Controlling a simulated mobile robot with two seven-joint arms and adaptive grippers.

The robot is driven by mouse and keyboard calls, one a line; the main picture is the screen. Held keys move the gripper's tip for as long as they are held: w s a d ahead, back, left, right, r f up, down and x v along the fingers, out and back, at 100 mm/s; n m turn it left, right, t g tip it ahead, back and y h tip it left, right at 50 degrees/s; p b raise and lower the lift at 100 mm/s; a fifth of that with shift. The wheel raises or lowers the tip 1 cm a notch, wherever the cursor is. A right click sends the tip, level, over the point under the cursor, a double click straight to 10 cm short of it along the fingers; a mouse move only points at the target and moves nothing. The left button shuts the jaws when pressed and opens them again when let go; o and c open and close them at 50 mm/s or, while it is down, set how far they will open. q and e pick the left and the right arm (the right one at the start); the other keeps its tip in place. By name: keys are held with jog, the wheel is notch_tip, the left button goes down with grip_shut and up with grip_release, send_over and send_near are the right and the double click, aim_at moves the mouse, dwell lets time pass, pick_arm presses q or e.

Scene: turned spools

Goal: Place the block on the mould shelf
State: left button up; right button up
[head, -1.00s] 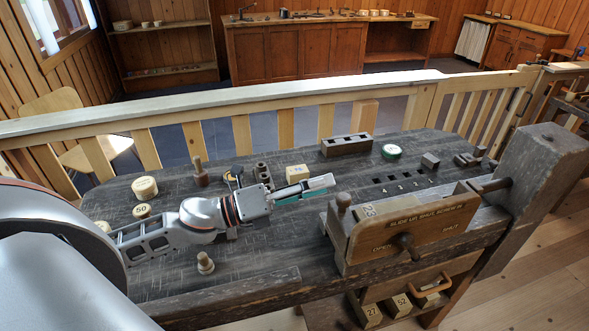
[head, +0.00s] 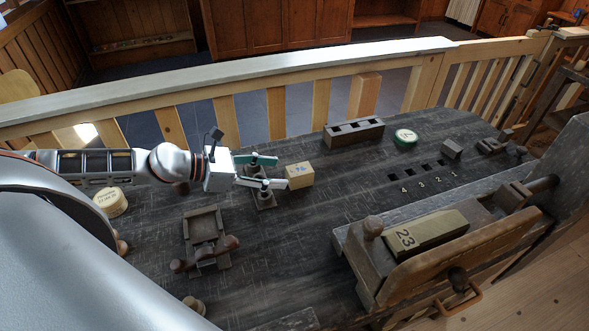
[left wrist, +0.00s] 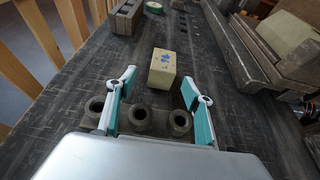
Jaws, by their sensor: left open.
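A pale wooden block (head: 299,176) with a blue mark stands on the dark bench top. It also shows in the left wrist view (left wrist: 163,70), just ahead of and between the fingertips. My left gripper (head: 279,172) is open and empty, its two teal-padded fingers pointing at the block from its left. Whether a finger touches the block I cannot tell. My right gripper is in neither view. I cannot make out which part is the mould shelf.
A dark piece with round holes (left wrist: 140,119) sits under my left fingers. A block marked 23 (head: 428,232) lies in the wooden vice-like fixture at right. A slotted dark box (head: 354,134) and a green-topped round tin (head: 405,138) stand at the back. Bench between block and fixture is clear.

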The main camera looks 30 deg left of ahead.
aim_at(287, 172)
pick_arm(q)
jog(key=shift+p+x, duration=0.7)
jog(key=shift+x, duration=0.2)
jog(key=shift+w+d+f, duration=0.15)
jog(key=shift+w+d, duration=0.2)
jog(key=shift+d, duration=0.05)
jog(key=shift+w+d+p, duration=0.3)
jog(key=shift+d+p, duration=0.05)
jog(key=shift+p, duration=0.25)
jog(key=p+x, duration=0.1)
jog(key=x, duration=0.2)
jog(key=shift+d+f+p, duration=0.1)
jog(key=shift+f+p, duration=0.05)
jog(key=shift+p, duration=0.2)
jog(key=shift+w+d+f, duration=0.3)
jog(key=shift+w+f, duration=0.05)
jog(key=c, duration=1.2)
jog(key=shift+c, duration=0.6)
jog(key=shift+r, duration=0.1)
